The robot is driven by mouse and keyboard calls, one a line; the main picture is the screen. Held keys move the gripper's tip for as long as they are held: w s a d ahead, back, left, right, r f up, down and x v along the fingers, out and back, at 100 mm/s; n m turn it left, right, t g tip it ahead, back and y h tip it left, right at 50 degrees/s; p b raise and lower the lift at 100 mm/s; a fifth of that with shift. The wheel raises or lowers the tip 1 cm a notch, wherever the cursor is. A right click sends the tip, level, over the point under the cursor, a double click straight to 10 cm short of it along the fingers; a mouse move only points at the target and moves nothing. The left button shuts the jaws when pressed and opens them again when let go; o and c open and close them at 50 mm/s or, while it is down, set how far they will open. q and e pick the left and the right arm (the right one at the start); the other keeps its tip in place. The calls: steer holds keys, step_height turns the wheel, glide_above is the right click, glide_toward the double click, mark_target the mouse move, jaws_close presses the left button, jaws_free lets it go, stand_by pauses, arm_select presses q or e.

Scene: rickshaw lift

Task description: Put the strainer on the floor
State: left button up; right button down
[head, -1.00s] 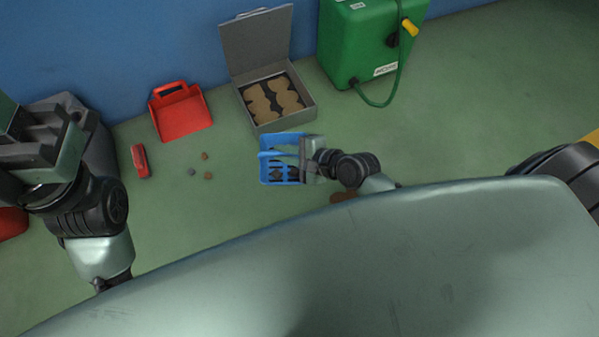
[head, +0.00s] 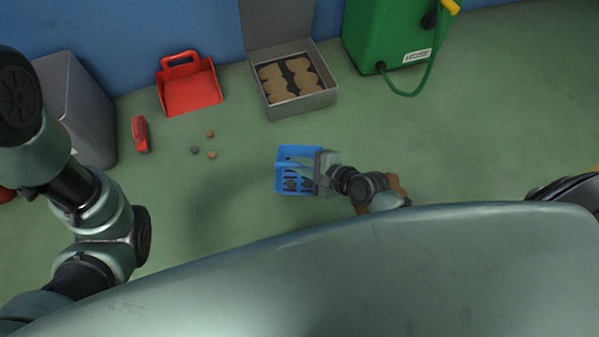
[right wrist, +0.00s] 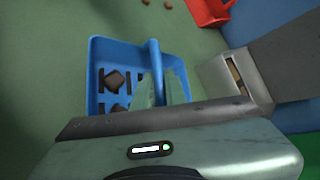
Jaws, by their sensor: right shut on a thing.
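The strainer is a blue slotted basket (head: 291,153) with a handle, near the middle of the head view. My right gripper (head: 318,170) is at its right side, shut on its handle. In the right wrist view the strainer (right wrist: 97,75) shows its slotted bottom with dark brown lumps lying in it, and the blue handle runs between my fingers (right wrist: 160,90). I cannot tell whether the strainer touches the floor (head: 220,220). My left arm is at the left of the head view; its gripper is not visible.
An open grey box (head: 298,106) with brown pieces stands behind the strainer. A red dustpan (head: 190,92), a red brush (head: 141,134) and several small lumps (head: 211,155) lie to the left. A grey bin (head: 78,105) and a green hose unit (head: 385,40) stand near the wall.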

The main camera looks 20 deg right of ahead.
step_height(320, 180, down, 4)
steer(key=shift+r+b, duration=0.15)
steer(key=shift+b, duration=1.1)
steer(key=shift+r, duration=0.2)
steer(key=shift+f, duration=0.15)
steer(key=c, duration=1.5)
jaws_free()
steer(key=shift+o, duration=0.2)
